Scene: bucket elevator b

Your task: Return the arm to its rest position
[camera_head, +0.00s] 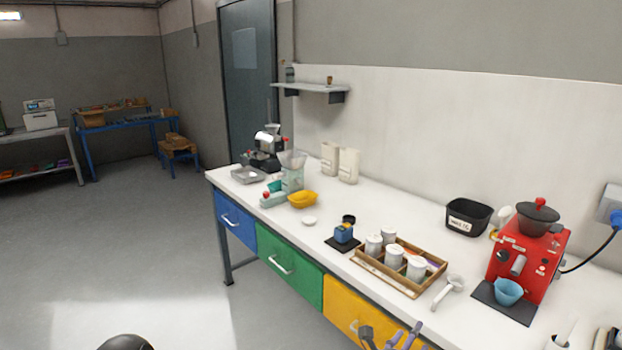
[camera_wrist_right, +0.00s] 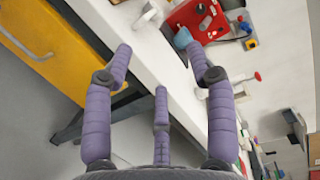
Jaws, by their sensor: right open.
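My right gripper (camera_head: 402,332) shows at the bottom edge of the head view, in front of the yellow drawer (camera_head: 345,312). In the right wrist view, its purple-padded fingers (camera_wrist_right: 152,52) are spread apart with nothing between them. The gripper is open and empty, off the front edge of the white workbench (camera_head: 392,224). Most of my right arm is out of the head view. My left gripper is not in view.
A red coffee machine (camera_head: 530,258) with a blue cup (camera_head: 508,292) stands at the bench's right. A wooden tray (camera_head: 372,268) holds white canisters, with a white scoop (camera_head: 447,290) beside it. Open floor (camera_head: 120,240) lies left of the bench.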

